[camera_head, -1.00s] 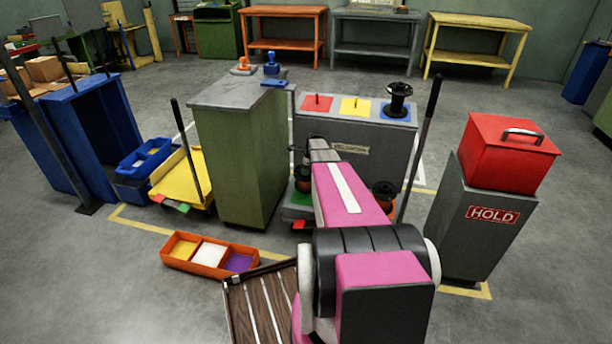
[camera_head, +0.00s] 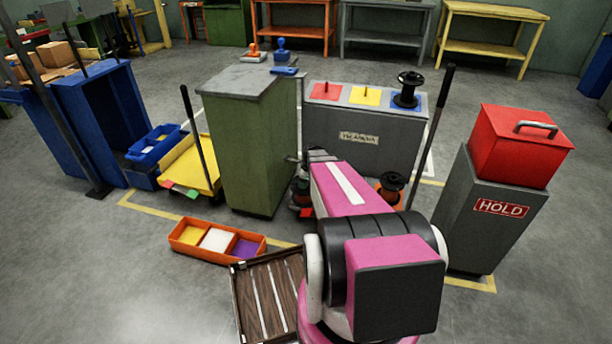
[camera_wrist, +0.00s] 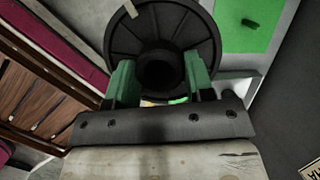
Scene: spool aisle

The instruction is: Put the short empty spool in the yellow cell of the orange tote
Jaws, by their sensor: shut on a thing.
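In the wrist view my gripper (camera_wrist: 158,82) has its green fingers shut on a black spool (camera_wrist: 165,22). The spool shows a ribbed round flange, a dark hub and a pale tag at its edge. No winding shows on it, and its length cannot be judged. The orange tote (camera_head: 208,253) lies on the floor left of my arm. Its yellow cell (camera_head: 190,235) is at the left end, with white and purple cells beside it. No spool shows in the cells.
A green cabinet (camera_head: 245,150) stands behind the tote. A grey counter (camera_head: 400,133) bears a black spool (camera_head: 408,88) over its blue square. Another dark spool (camera_head: 392,183) stands low, right of my arm. A slatted wooden crate (camera_head: 262,290) is near the tote. A HOLD stand (camera_head: 490,210) is at right.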

